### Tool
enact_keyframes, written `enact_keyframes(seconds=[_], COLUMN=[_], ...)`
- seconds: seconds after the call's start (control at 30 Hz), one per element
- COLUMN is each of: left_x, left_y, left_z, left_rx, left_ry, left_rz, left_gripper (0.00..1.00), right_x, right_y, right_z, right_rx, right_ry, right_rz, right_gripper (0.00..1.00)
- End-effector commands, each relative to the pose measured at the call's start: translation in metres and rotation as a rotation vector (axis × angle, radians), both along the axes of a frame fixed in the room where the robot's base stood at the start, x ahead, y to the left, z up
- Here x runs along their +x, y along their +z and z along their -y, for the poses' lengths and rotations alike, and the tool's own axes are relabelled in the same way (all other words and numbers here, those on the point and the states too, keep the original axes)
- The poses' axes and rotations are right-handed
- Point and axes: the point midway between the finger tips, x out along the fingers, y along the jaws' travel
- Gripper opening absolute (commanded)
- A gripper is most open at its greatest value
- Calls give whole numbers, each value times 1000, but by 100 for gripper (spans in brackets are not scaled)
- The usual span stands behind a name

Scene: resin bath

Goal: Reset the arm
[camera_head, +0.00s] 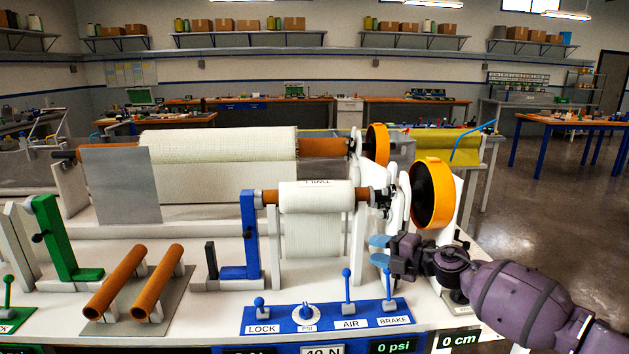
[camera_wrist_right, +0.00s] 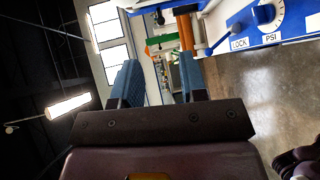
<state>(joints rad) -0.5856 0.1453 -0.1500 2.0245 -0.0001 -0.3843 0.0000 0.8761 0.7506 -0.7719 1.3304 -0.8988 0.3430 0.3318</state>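My right arm comes in from the lower right in the head view. Its gripper (camera_head: 380,250) points left, with its blue fingertips just above the blue control panel (camera_head: 285,320) and near the BRAKE lever (camera_head: 388,287). I cannot tell whether it touches the lever. In the right wrist view the two blue fingers of the gripper (camera_wrist_right: 158,82) stand apart with nothing held between them. The wrist picture is tilted. It shows the LOCK lever (camera_wrist_right: 222,40) and PSI dial (camera_wrist_right: 279,17) beyond the fingers. My left gripper is in neither view.
A white roll marked TWILL (camera_head: 317,197) sits behind the panel. An orange handwheel (camera_head: 432,193) stands just behind the right gripper. The AIR lever (camera_head: 347,290) is left of it. Two brown tubes (camera_head: 118,285) lie at the left. Open floor (camera_head: 560,230) lies to the right.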

Motion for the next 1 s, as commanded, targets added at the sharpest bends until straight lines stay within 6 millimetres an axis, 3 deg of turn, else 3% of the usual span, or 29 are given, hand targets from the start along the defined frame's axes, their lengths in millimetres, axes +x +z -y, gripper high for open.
enact_keyframes(seconds=[0.03, 0.13, 0.33, 0.67, 1.0], left_x=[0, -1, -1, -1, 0], left_y=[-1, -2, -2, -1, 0], left_z=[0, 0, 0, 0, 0], left_rx=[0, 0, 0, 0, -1], left_ry=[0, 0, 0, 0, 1], left_rz=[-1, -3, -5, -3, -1], left_gripper=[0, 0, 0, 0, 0], right_x=[-13, -33, -73, -156, -264], right_y=[-6, -13, -42, -113, -182], right_z=[-12, -20, -15, 23, 72], right_rx=[105, 277, 545, 853, 1113], right_ry=[-36, -126, -324, -629, -893], right_rz=[-14, -53, -205, -533, -810], right_gripper=[39, 39, 39, 39, 39])
